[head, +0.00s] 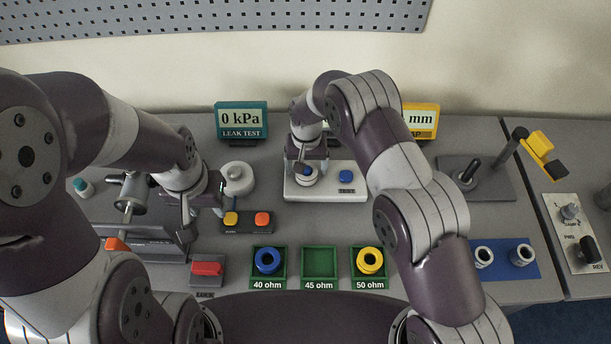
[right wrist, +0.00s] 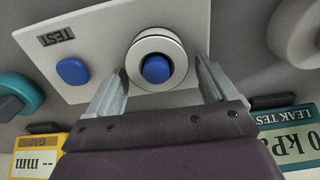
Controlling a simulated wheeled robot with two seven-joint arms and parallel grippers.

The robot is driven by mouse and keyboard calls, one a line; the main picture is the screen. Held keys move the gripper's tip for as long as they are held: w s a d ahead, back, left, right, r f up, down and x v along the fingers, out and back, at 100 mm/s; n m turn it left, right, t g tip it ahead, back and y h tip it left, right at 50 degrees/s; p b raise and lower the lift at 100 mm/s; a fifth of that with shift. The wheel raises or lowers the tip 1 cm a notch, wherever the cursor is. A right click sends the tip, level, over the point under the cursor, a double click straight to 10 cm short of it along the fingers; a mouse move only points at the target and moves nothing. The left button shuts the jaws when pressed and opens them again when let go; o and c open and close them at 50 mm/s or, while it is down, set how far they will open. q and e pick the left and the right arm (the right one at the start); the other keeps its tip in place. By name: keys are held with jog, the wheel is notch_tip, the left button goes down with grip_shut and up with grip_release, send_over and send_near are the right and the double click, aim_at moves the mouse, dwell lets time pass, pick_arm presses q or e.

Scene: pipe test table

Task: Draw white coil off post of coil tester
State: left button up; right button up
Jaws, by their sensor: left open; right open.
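The white coil (head: 307,181) sits around the blue-topped post of the white coil tester (head: 325,193). In the right wrist view the coil (right wrist: 157,42) rings the post's round blue top (right wrist: 156,69). A blue button (right wrist: 72,71) is beside the TEST label on the tester (right wrist: 105,30). My right gripper (head: 306,167) is over the coil, pointing down. In the right wrist view its open fingers (right wrist: 160,75) stand apart on either side of the coil; I cannot tell whether they touch it. My left gripper (head: 205,207) is open and empty left of the tester.
In front are green trays: 40 ohm (head: 253,281) with a blue coil, 45 ohm (head: 319,264) empty, 50 ohm (head: 356,281) with a yellow coil. A button box (head: 247,222) and red switch (head: 207,268) stand near my left gripper. The leak test display (head: 241,120) stands behind.

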jog(key=shift+r, duration=0.1)
jog(key=c, duration=1.3)
jog(key=shift+r+p, duration=1.85)
jog(key=shift+r, duration=1)
notch_tip(320, 180, up, 8)
jog(key=p, duration=0.5)
